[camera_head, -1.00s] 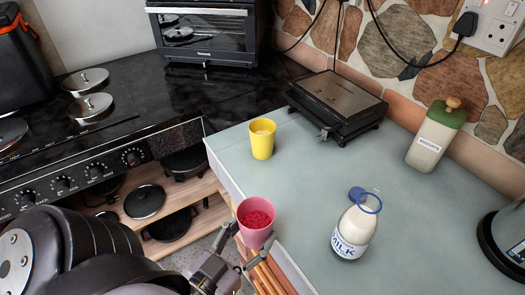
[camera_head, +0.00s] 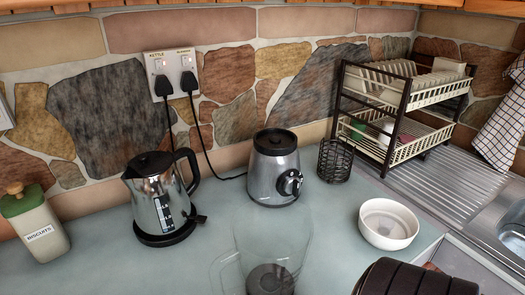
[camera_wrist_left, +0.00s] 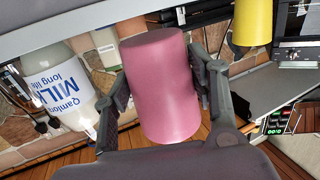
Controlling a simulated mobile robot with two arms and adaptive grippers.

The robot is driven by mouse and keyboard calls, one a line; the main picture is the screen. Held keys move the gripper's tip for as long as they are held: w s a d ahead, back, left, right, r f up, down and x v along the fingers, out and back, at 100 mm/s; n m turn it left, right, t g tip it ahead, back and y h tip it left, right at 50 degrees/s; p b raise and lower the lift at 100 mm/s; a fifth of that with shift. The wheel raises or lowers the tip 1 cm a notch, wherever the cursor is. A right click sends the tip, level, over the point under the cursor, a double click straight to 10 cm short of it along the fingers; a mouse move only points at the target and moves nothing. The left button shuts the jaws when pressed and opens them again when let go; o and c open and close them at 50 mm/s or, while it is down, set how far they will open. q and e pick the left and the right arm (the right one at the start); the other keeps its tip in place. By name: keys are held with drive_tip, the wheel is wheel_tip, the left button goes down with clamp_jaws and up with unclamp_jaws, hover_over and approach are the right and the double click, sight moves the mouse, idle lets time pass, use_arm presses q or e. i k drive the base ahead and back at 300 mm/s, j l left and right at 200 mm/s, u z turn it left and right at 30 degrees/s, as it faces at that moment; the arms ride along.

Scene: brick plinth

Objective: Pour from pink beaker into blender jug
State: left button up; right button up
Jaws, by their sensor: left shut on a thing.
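The pink beaker (camera_wrist_left: 162,88) fills the middle of the left wrist view. My left gripper (camera_wrist_left: 160,82) is shut on it, with a finger against each side. Its mouth and contents are hidden in this view. The blender jug (camera_head: 290,240) is clear, with a handle on its left side. It stands on the worktop at the bottom centre of the head view, and its lower end is cut off by the frame edge. My left gripper is outside the head view. My right gripper is in neither view.
The blender base (camera_head: 273,170) stands behind the jug, with a kettle (camera_head: 160,200) to its left. A white bowl (camera_head: 388,223) and a dish rack (camera_head: 400,110) are to the right. A biscuit jar (camera_head: 38,225) stands far left. The wrist view shows a milk bottle (camera_wrist_left: 62,88) and yellow beaker (camera_wrist_left: 252,22).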

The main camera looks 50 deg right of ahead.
sight(271, 238)
drive_tip(key=k+l+z, duration=0.15)
drive_tip(key=l+z, duration=0.5)
drive_tip(key=l, duration=0.2)
drive_tip(key=k+j+u, duration=0.25)
drive_tip(key=k, duration=0.25)
drive_tip(key=k+j+u, duration=0.3)
drive_tip(key=k+j, duration=0.15)
drive_tip(key=i+l, duration=0.1)
drive_tip(key=l, duration=0.2)
drive_tip(key=i+l, duration=0.1)
drive_tip(key=l, duration=0.25)
